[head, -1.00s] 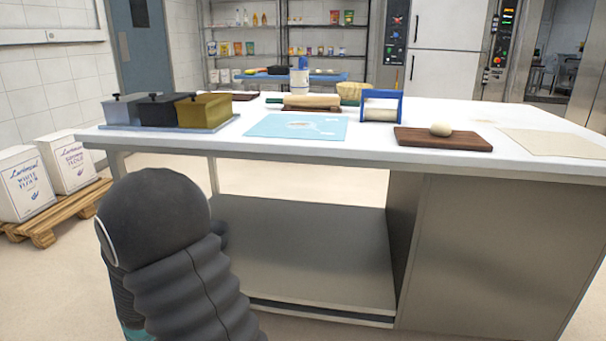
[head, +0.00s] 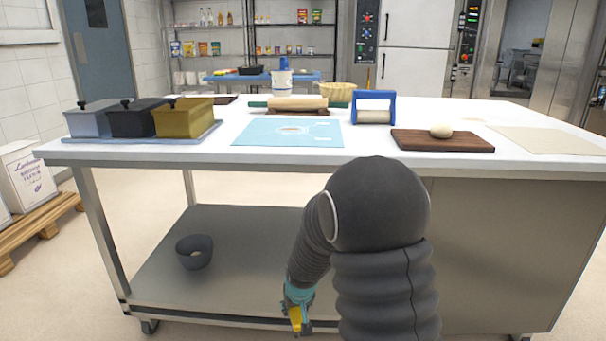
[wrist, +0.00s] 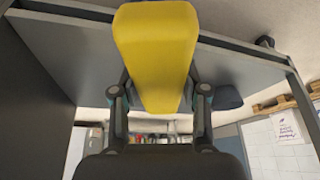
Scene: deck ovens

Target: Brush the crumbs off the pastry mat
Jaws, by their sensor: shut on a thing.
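The light blue pastry mat (head: 255,133) lies flat on the white worktop, left of its middle, in the head view. A pale patch, likely the crumbs (head: 295,129), shows on it. My gripper (head: 297,302) hangs low in front of the table, below the worktop and well apart from the mat. It is shut on a yellow block-like tool (wrist: 157,45), which fills the space between the fingers in the wrist view; its lower tip also shows in the head view (head: 296,318). I cannot see any bristles on it.
A dark bowl (head: 194,254) stands on the lower shelf (head: 235,270). Lidded tins (head: 140,118) stand left of the mat. A rolling pin (head: 295,103) lies behind it. A blue-framed roller (head: 375,108) and a wooden board (head: 442,141) with dough are to its right.

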